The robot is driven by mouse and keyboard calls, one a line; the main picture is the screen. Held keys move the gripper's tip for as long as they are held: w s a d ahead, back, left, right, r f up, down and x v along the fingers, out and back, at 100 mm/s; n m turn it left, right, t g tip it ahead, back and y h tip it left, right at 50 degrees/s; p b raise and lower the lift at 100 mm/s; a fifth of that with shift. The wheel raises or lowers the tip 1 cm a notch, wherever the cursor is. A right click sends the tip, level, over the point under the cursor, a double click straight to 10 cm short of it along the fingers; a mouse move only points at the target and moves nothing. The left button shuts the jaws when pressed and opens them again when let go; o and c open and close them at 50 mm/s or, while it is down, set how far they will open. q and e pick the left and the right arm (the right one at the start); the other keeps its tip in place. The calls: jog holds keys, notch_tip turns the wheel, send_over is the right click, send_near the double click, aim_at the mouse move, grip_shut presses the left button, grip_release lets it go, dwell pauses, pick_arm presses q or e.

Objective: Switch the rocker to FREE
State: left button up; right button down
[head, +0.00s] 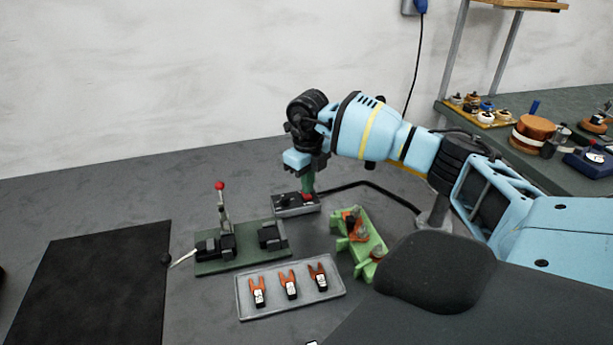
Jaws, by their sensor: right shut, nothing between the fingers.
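A small grey switch box (290,211) sits on the table near the middle of the view, with a black cable running off to the right. A small red part (307,197) shows on its top at the right. My right gripper (308,190) points down over this box, shut and empty. Its green fingertips are at or just above the red part; I cannot tell whether they touch. The fingers partly cover the top of the box, and the rocker's position and lettering are too small to read. My left gripper is not in view.
A green plate (215,266) carries a clamp with a red-knobbed lever (220,186). A grey tray (247,309) holds several orange-and-black pieces. A green rack (362,255) stands right of it. A black mat (100,285) lies at left. A side bench at right is cluttered.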

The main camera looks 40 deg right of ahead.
aim_at(308, 197)
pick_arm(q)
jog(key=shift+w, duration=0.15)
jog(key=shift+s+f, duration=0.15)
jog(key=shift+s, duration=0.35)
pick_arm(e)
jog(key=shift+f, duration=0.35)
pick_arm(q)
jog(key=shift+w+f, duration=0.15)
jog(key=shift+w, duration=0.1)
pick_arm(e)
jog(key=shift+f, duration=0.5)
pick_arm(q)
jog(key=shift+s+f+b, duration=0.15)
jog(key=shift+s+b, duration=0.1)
jog(key=shift+b, duration=0.1)
pick_arm(e)
jog(key=shift+f, duration=0.25)
